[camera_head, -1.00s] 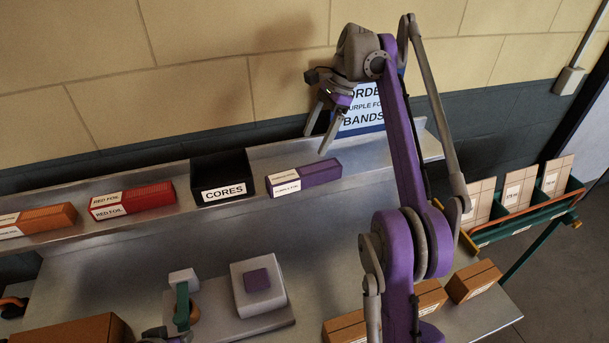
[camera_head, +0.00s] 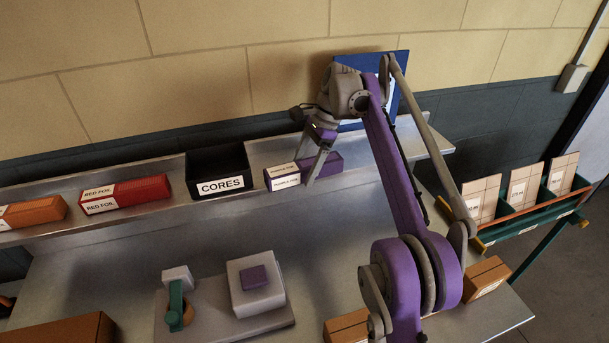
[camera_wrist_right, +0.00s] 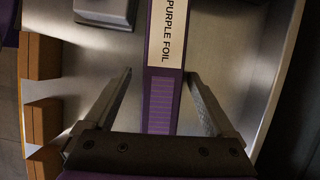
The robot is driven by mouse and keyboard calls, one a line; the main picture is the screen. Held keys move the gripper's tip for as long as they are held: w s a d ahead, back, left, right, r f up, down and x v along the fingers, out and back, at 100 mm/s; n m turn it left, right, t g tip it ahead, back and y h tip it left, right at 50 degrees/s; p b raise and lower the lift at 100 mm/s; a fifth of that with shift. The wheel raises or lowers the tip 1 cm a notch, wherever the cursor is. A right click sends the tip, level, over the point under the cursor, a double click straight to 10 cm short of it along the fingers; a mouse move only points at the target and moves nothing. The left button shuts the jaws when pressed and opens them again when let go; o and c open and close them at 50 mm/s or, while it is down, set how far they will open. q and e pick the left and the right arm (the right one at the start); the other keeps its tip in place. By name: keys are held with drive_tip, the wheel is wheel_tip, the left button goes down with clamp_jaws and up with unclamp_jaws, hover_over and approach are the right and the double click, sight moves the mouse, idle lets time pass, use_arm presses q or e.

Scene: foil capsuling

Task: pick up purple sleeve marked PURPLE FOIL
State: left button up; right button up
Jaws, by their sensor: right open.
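The purple sleeve (camera_head: 333,160) lies on the raised shelf, just right of the black CORES bin. Its white label end (camera_head: 283,177) faces left. In the right wrist view the sleeve (camera_wrist_right: 163,98), with the words PURPLE FOIL, runs between the two spread fingers. My right gripper (camera_head: 311,168) is open, pointing down at the sleeve and partly covering its middle in the head view. In the wrist view the gripper (camera_wrist_right: 165,85) shows a gap on both sides of the sleeve. My left gripper is not in view.
The CORES bin (camera_head: 219,174), a red foil box (camera_head: 143,190) and an orange box (camera_head: 38,213) share the shelf (camera_head: 390,150). A blue-edged sign (camera_head: 345,58) stands behind my right arm. Below are a grey device (camera_head: 255,285) and brown boxes (camera_head: 486,277).

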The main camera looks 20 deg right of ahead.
drive_tip(key=shift+w, duration=0.2)
drive_tip(key=c, duration=0.4)
drive_tip(key=shift+s, duration=0.1)
clamp_jaws()
